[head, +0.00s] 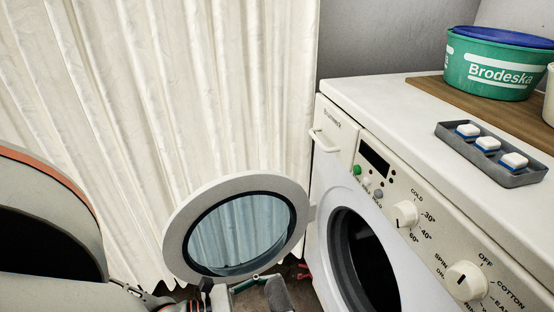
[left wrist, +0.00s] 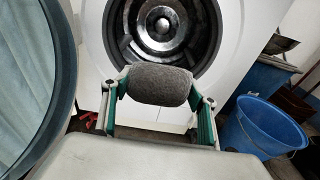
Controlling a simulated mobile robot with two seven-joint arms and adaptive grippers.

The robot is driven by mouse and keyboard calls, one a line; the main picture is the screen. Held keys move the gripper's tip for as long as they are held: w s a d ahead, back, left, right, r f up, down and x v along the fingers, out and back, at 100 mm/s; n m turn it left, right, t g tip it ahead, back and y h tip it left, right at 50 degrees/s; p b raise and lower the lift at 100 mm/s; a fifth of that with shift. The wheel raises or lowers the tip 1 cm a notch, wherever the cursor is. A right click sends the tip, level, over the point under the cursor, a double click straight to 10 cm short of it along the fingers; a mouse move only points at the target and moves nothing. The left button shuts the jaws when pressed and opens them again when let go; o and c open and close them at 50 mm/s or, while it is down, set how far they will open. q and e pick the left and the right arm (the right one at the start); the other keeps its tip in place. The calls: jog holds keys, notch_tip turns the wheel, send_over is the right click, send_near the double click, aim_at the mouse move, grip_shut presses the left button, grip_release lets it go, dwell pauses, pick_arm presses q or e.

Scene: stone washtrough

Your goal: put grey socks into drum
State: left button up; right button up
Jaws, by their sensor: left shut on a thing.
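The grey socks (left wrist: 160,85) are a rolled bundle held between the fingers of my left gripper (left wrist: 160,97), which is shut on it. In the left wrist view the bundle is in front of the open drum (left wrist: 163,28), outside its mouth. In the head view my left gripper (head: 248,298) is at the bottom edge, below the open round door and left of the drum opening (head: 362,255). The grey bundle (head: 279,294) shows there only in part. My right gripper is in neither view.
The washing machine's glass door (head: 183,228) stands open to the left, close to my left gripper. A white curtain (head: 150,100) hangs behind it. On the machine top are a green Brodeska tub (head: 490,72) and a grey tray (head: 500,172) with tablets. A blue bucket (left wrist: 262,125) stands right.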

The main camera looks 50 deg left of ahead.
pick_arm(q)
jog(key=f+x, duration=0.1)
jog(key=x, duration=4.2)
jog(key=shift+f, duration=0.15)
jog(key=shift+w, duration=0.1)
jog(key=o, duration=1.2)
jog(key=shift+f, duration=0.1)
